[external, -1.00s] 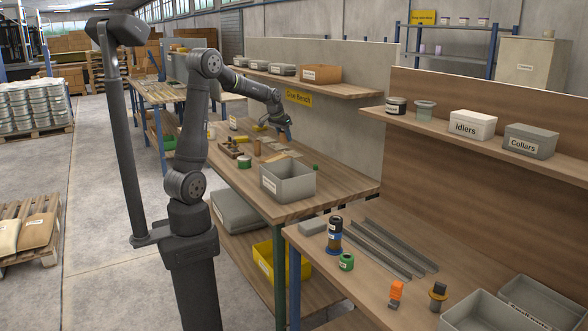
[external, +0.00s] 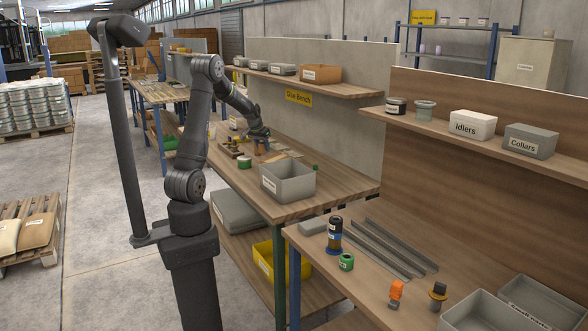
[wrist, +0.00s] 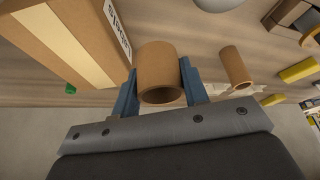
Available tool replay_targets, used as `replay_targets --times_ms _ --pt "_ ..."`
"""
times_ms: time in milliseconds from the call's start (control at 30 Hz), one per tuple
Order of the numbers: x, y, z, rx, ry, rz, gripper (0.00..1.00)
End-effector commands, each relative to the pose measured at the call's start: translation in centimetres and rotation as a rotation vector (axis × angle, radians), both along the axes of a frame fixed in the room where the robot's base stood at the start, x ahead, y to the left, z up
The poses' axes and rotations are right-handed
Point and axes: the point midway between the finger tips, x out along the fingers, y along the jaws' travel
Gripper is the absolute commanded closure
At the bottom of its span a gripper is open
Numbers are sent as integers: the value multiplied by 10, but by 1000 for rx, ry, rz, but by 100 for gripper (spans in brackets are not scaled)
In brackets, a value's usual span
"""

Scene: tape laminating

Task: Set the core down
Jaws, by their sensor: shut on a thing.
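A brown cardboard core (wrist: 159,72), a short hollow tube, sits between the two blue fingers of my gripper (wrist: 160,92) in the wrist view. The fingers are shut on its sides and its open end faces the camera. A second, similar core (wrist: 236,67) stands apart to the right in the wrist view. In the external view my gripper (external: 259,137) is low over the far bench, and the held core is too small there to make out clearly.
A long cardboard box (wrist: 62,45) with a label lies left of the held core in the wrist view. In the external view a grey bin (external: 288,183) stands nearer on the same bench (external: 330,197). A green roll (external: 244,162) and small tools lie left of my gripper.

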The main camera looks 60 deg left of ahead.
Motion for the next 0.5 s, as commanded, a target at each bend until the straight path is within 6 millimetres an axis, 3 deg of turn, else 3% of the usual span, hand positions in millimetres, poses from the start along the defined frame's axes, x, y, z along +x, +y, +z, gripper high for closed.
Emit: replay_targets --times_ms 200,500 --pt "-8 46 -28 -1 2 3 81" --pt "-11 62 -45 -1 0 0 81"
